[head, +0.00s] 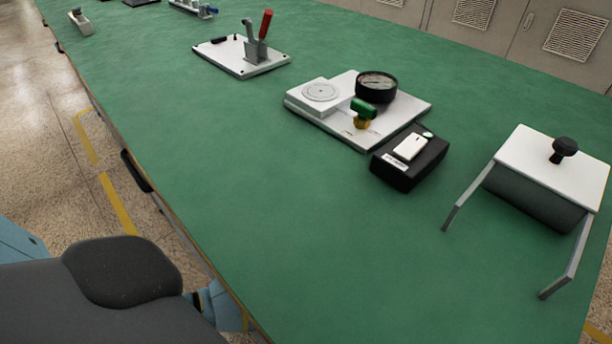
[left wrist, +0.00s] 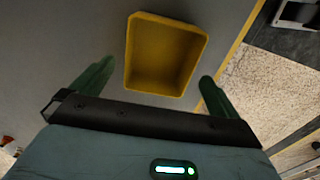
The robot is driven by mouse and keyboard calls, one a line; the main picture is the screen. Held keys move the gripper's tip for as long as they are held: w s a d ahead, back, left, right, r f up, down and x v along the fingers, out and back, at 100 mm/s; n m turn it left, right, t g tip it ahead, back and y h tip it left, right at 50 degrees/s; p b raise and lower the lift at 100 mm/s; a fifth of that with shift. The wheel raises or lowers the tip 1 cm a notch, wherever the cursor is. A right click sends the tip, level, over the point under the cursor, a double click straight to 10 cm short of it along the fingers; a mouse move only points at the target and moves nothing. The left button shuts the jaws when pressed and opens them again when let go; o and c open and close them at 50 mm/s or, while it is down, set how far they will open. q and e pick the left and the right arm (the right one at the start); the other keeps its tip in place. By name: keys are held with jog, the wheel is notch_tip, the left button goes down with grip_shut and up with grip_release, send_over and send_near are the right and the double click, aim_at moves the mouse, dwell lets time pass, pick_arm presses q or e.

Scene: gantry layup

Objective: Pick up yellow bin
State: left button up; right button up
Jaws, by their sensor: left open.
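The yellow bin (left wrist: 165,55) shows in the left wrist view, at the top middle. It has an open, roughly square mouth facing the camera and looks empty, against a grey surface (left wrist: 60,40). My left gripper (left wrist: 156,73) is open, its two green fingers spread on either side of the bin in the picture. I cannot tell how far the fingertips are from the bin, and nothing is held. The bin and both grippers are out of the head view.
A long green table (head: 270,220) fills the head view. It carries a white plate with a gauge (head: 375,87), a black box (head: 400,177), a white-topped stand (head: 550,160) and a red-handled clamp (head: 264,25). Beside the bin, the grey surface has a yellow edge (left wrist: 236,47).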

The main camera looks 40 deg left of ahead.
pick_arm(q)
jog(key=shift+f, duration=0.2)
jog(key=shift+a+f+b, duration=0.1)
jog(key=shift+f+b, duration=0.3)
jog(key=shift+f, duration=0.15)
notch_tip(320, 180, down, 4)
jog(key=b, duration=0.2)
jog(key=shift+s+b, duration=0.1)
jog(key=shift+b, duration=0.2)
jog(key=c, duration=0.7)
jog(key=shift+c, duration=0.2)
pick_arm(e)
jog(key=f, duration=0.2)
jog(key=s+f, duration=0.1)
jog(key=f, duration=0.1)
